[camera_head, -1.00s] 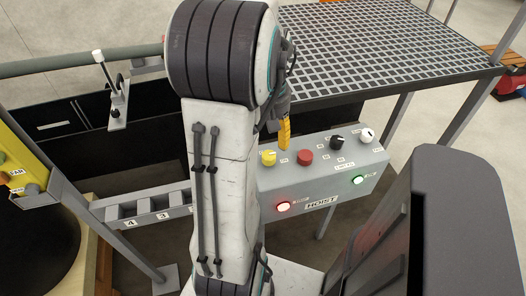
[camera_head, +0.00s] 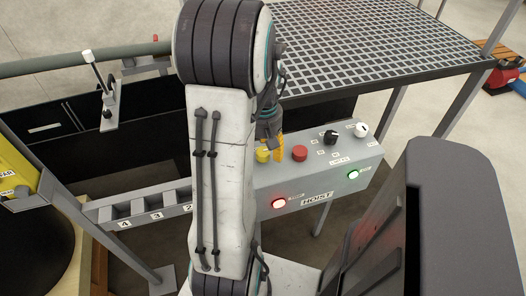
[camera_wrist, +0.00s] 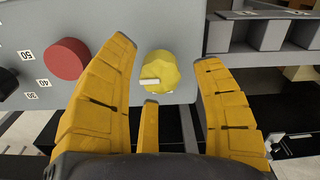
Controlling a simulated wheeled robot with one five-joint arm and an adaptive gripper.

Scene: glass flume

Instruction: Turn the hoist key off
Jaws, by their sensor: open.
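The grey hoist box (camera_head: 235,205), labelled HOIST, carries a yellow knob (camera_head: 263,155), partly hidden by my gripper (camera_head: 277,147). In the wrist view the yellow knob (camera_wrist: 160,68) has a white pointer bar aimed left. My gripper (camera_wrist: 165,54) is open, with two yellow fingers on either side of the knob and a third finger below it in the picture. Gaps show between the two side fingers and the knob. I cannot tell which knob is named the key.
A red button (camera_head: 299,153), black knob (camera_head: 330,138) and white knob (camera_head: 361,131) share the box top. A red lamp (camera_head: 279,203) and a green lamp (camera_head: 352,174) glow on its front. A metal grating (camera_head: 390,45) stands behind. Numbered slots (camera_head: 150,203) lie left.

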